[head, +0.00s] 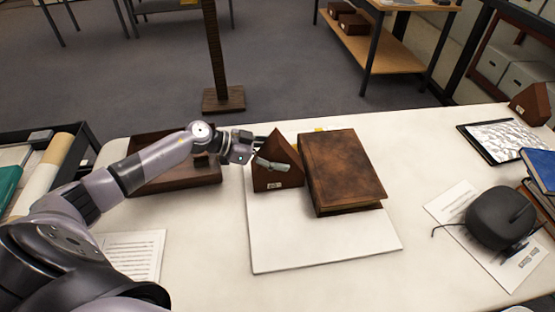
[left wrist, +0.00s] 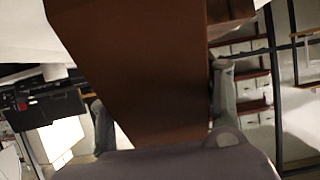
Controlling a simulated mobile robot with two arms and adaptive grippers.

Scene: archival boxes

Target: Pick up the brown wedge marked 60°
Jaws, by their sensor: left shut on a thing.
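A brown wedge (head: 277,166) with a small white label stands at the left side of a large brown book, over a white board. The label is too small to read. My left gripper (head: 272,164) reaches in from the left and is shut on this wedge. In the left wrist view the brown wedge (left wrist: 140,70) fills the middle, between the fingers of my left gripper (left wrist: 160,120). I cannot tell whether the wedge touches the board. Another brown wedge (head: 530,103) stands at the table's far right. My right gripper is not in view.
The brown book (head: 342,170) lies right beside the held wedge, on the white board (head: 320,245). A brown tray (head: 180,180) lies under my left forearm. A black device (head: 500,217), papers and blue books are at the right. The table front is mostly clear.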

